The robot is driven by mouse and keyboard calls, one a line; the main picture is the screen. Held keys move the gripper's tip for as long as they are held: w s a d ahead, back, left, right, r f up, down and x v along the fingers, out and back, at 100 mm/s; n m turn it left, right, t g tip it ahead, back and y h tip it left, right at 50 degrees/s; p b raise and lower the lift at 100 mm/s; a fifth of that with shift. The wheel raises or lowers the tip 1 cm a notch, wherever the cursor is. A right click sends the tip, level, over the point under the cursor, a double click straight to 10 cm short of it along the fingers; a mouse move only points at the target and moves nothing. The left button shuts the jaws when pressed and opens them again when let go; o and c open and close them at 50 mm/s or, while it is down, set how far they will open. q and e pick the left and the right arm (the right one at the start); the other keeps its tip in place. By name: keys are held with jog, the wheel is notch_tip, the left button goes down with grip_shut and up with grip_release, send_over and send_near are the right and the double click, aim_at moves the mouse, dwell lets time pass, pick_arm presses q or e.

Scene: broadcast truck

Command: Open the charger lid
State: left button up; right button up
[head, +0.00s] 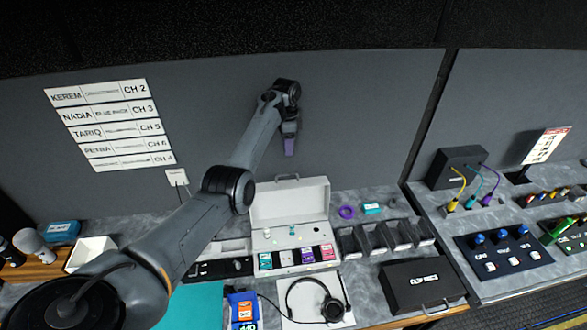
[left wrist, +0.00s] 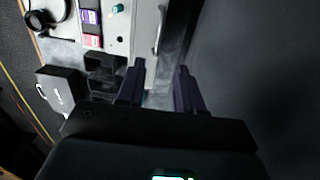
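The white charger (head: 291,240) sits on the grey counter, with teal, purple and red-pink packs in its front row. Its lid (head: 289,205) stands raised, roughly upright, at the back, with a handle on its top edge. My left gripper (head: 290,146) is above and behind the lid, near the grey wall panel, and appears apart from the lid. In the left wrist view the left gripper (left wrist: 160,88) has its two dark fingers spread with nothing between them. The lid (left wrist: 148,30) and its handle lie beyond the fingertips there. My right gripper is not in view.
A headset (head: 315,300) lies in front of the charger. A row of black holders (head: 385,238) and a black case (head: 424,285) are to the right. A purple tape ring (head: 347,212) lies beside the lid. Name strips (head: 110,125) hang on the wall.

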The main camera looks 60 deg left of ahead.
pick_arm(q)
jog(key=f, duration=1)
jog(key=shift+s+d+f+p, duration=0.2)
jog(key=shift+s+p, duration=0.1)
jog(key=shift+s, duration=0.1)
grip_shut()
dwell(0.9)
